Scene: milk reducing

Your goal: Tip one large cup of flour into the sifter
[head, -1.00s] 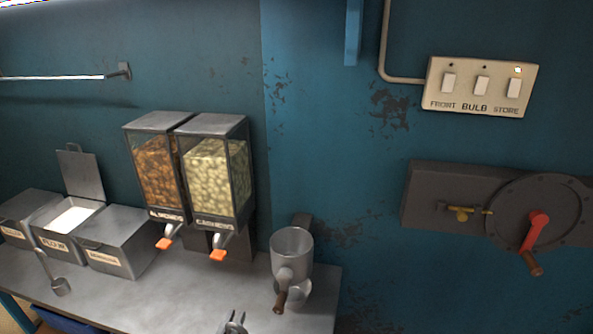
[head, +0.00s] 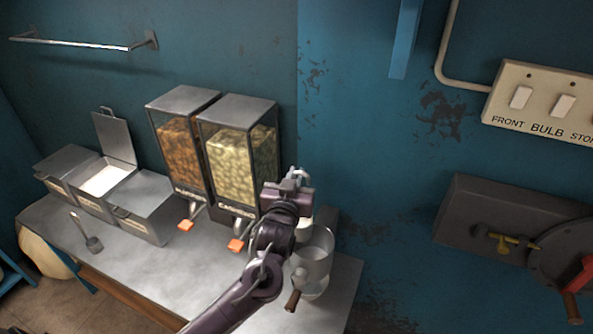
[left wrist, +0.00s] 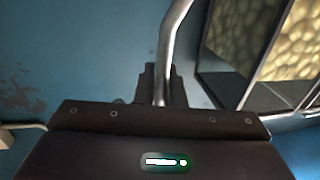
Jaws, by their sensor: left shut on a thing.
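The sifter (head: 318,262), a grey metal can with a wooden-handled crank, stands at the counter's right end. My left gripper (head: 290,188) is above its left rim, partly covering it. In the left wrist view the gripper (left wrist: 160,85) is shut on a thin curved metal handle (left wrist: 172,45), which runs up out of the picture. A pale patch (head: 304,230) shows just below the gripper at the sifter's rim; I cannot tell whether it is the cup or flour. The held cup's bowl is otherwise hidden. The flour bin (head: 103,180) is open with white flour inside. My right gripper is out of view.
A small long-handled scoop (head: 92,243) lies on the steel counter (head: 165,285). Almond (head: 182,150) and cashew (head: 235,165) dispensers stand against the wall, close to my left arm. The counter's middle front is clear. A wall switch panel (head: 540,100) is at the right.

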